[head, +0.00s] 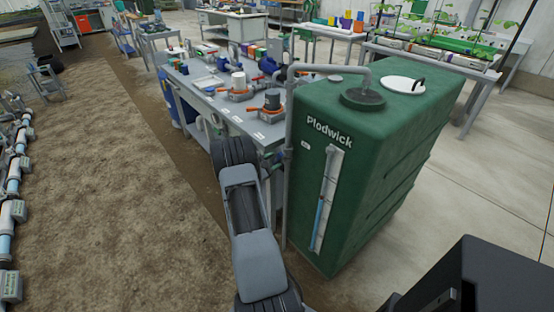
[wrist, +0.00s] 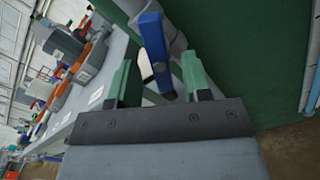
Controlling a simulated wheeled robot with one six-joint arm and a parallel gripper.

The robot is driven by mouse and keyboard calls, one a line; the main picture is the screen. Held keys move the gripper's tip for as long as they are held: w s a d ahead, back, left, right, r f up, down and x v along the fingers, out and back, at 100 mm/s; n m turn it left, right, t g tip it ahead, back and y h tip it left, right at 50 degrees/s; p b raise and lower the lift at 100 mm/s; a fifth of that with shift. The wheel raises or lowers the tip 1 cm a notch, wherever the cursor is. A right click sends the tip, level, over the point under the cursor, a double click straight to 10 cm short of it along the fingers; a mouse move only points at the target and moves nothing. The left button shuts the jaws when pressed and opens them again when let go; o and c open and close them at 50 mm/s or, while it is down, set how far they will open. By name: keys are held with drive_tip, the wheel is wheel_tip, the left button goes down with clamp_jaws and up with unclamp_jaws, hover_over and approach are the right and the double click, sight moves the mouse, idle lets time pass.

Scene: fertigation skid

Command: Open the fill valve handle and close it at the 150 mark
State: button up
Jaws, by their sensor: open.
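The blue valve handle (wrist: 153,40) shows in the wrist view on a grey pipe (wrist: 176,38) beside the green tank. My gripper (wrist: 160,76) is open; its two green fingers stand apart, with the lower part of the handle seen between them. I cannot tell whether either finger touches it. In the head view, the green Plodwick tank (head: 378,135) has a tall white level gauge (head: 331,180) on its front. Blue fills the gauge's lower part; its marks are too small to read. My arm hides the gripper in the head view.
A grey workbench (head: 215,98) with several valves and fittings stands left of the tank. The grey pipe (head: 289,110) runs up the tank's left edge and over to its top. A planter table (head: 430,55) stands behind. Bare soil (head: 120,190) lies open at left.

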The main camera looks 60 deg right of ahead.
drive_tip(key=shift+x, duration=1.15)
drive_tip(key=shift+c, duration=0.4)
clamp_jaws()
